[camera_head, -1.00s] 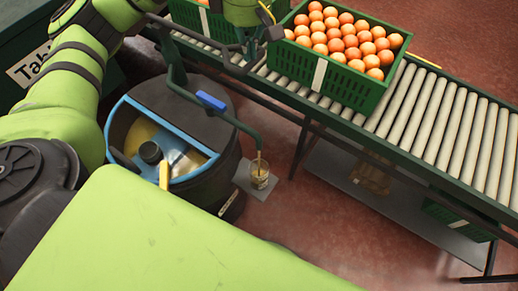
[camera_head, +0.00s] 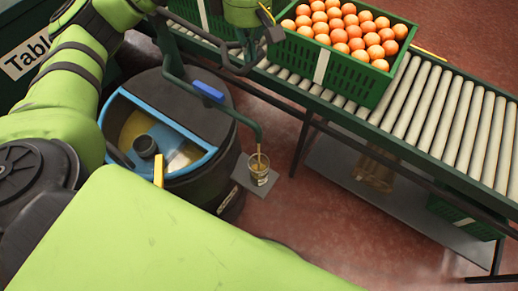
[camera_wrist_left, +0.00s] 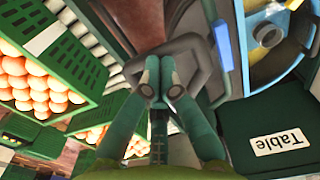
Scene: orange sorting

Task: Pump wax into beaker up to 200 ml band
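The dark drum (camera_head: 198,108) stands left of centre with a blue-framed opening on top. Its green spout pipe (camera_head: 246,124) has a blue part and reaches over a glass beaker (camera_head: 259,171). A thin amber stream hangs from the spout into the beaker. Amber wax shows inside, but the level against the bands is too small to read. My left gripper (camera_head: 246,46) is at the pump's handle (camera_head: 212,56) at the top. In the left wrist view its fingers (camera_wrist_left: 161,78) are close together on the grey handle (camera_wrist_left: 190,50). My right gripper is out of view.
The beaker stands on a small grey plate (camera_head: 241,177) beside the drum. A roller conveyor (camera_head: 440,112) carries a green crate (camera_head: 335,72) of oranges close to my left gripper. A dark green bin with a "Table" label (camera_head: 28,55) is at left.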

